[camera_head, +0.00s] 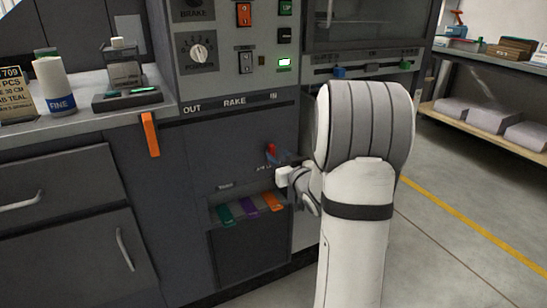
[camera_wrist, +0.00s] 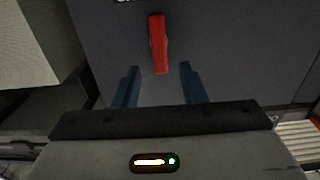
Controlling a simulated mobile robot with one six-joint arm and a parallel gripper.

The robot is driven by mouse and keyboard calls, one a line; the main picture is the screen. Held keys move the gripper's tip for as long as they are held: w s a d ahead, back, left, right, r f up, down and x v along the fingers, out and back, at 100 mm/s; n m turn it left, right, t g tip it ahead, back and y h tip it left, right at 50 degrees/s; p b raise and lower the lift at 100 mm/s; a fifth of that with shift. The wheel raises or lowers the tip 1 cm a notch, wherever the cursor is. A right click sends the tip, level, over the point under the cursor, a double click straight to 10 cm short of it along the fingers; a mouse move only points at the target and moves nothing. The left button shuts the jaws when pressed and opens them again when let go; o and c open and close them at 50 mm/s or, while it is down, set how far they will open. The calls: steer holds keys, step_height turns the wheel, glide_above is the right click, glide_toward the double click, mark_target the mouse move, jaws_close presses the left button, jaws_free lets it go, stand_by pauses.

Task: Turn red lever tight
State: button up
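The red lever (camera_wrist: 158,44) sits on the dark machine panel and hangs roughly vertical in the wrist view, just beyond my fingertips and between them from side to side. In the head view a small part of the red lever (camera_head: 271,149) shows at the front of the machine. My gripper (camera_wrist: 158,85) is open, with its two blue fingers apart and nothing between them. In the head view my gripper (camera_head: 277,158) is close in front of the panel, right at the lever. My wrist and arm hide much of the area around it.
Below is a bay with green, purple and orange handles (camera_head: 248,209). An orange strip (camera_head: 150,134) hangs at the counter edge. A control panel with a knob (camera_head: 198,53) is above. The floor (camera_head: 450,225) to the right is clear, with shelving (camera_head: 490,125) behind.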

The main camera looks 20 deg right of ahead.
mark_target(273, 151)
steer(key=shift+w+b, duration=0.35)
steer(key=shift+w, duration=1.7)
steer(key=shift+c, duration=0.6)
jaws_close()
